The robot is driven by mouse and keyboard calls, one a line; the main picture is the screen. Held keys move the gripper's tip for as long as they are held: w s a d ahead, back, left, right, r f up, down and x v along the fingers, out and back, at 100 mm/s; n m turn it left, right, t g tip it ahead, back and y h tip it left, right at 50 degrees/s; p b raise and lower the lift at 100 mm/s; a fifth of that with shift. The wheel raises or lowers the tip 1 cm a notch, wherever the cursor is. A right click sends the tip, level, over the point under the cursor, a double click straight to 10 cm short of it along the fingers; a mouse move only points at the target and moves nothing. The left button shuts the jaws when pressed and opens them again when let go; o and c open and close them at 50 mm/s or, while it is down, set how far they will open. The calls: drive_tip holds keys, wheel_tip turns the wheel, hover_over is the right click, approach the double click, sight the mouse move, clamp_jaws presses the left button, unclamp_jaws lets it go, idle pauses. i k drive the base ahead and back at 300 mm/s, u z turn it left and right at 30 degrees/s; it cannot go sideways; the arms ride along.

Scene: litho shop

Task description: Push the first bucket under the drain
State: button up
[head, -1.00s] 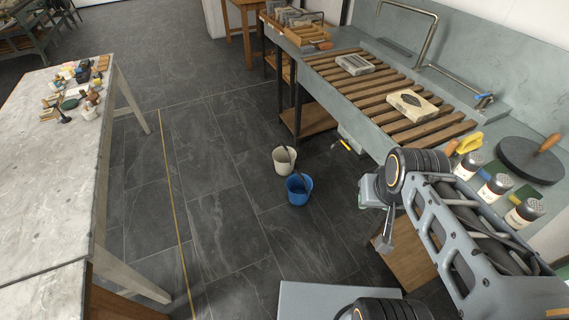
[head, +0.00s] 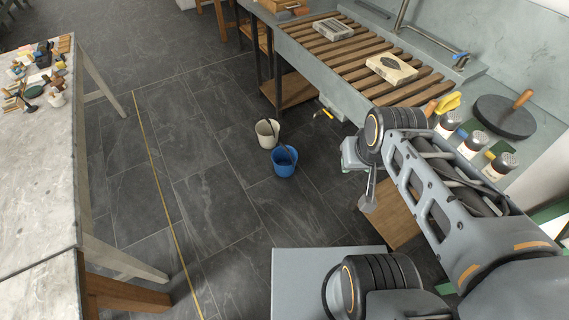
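A blue bucket (head: 284,161) stands upright on the dark tiled floor. A white bucket (head: 267,133) stands just behind it, close to it or touching; I cannot tell which. Which one counts as the first bucket does not show. A yellow-tipped item (head: 323,114) shows under the sink bench, right of the buckets; I cannot tell whether it belongs to the drain. My gripper (head: 367,193) hangs beside the bench, right of the buckets and apart from them. Its fingers are too small and edge-on to read.
The sink bench (head: 352,88) with wooden slats, stones and shaker bottles runs along the right. A stone-topped table (head: 38,190) with small tools stands at the left. The floor between them is clear around a yellow line (head: 168,208).

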sight(283, 158)
drive_tip(key=u, duration=1.2)
drive_tip(key=i, duration=4.95)
drive_tip(key=z, duration=4.2)
